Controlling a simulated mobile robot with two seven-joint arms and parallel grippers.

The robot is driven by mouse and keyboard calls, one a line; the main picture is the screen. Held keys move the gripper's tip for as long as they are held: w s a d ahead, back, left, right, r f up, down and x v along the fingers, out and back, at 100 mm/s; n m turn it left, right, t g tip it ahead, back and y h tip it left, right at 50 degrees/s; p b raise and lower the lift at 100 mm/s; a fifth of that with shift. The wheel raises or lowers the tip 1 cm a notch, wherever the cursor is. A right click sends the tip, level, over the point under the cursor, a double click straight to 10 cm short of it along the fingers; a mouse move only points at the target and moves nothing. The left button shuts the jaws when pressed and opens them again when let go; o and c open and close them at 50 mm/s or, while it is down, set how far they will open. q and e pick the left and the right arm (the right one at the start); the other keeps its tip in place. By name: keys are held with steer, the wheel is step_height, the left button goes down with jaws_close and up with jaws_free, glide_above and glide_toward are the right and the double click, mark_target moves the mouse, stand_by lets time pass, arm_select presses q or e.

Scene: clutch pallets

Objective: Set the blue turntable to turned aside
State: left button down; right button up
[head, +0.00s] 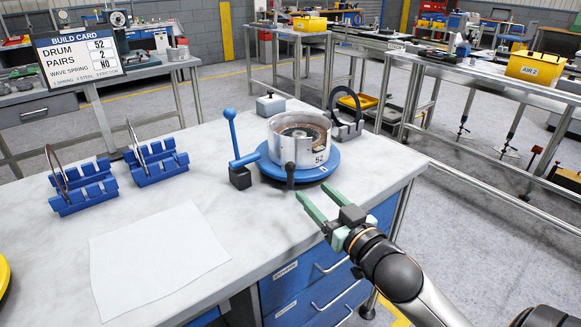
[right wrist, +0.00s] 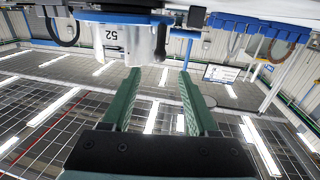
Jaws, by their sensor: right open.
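The blue turntable (head: 272,169) sits on the bench top, bearing a silver drum (head: 290,150) marked 52. A black knob (head: 290,170) stands at its front edge. A blue lever with a ball end (head: 233,135) rises at its left, beside a dark block (head: 240,178). My right gripper (head: 311,190) is open and empty, just in front of the turntable's right front edge and apart from it. In the right wrist view the picture is upside down: the drum (right wrist: 115,42) and turntable rim (right wrist: 125,17) show beyond the open fingertips (right wrist: 158,71). My left gripper is not in view.
Two blue racks (head: 85,198) (head: 158,168) holding thin rings stand at the left. A white sheet (head: 155,262) lies at the front. A grey block (head: 270,106) and a dark ring on a stand (head: 346,130) stand behind the turntable. A build card (head: 78,55) is at the back left.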

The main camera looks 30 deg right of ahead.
mark_target(293, 171)
steer(key=w, duration=0.7)
steer(key=w+d, duration=0.1)
steer(key=w, duration=0.3)
steer(key=shift+w, duration=0.15)
jaws_close()
stand_by(1.2)
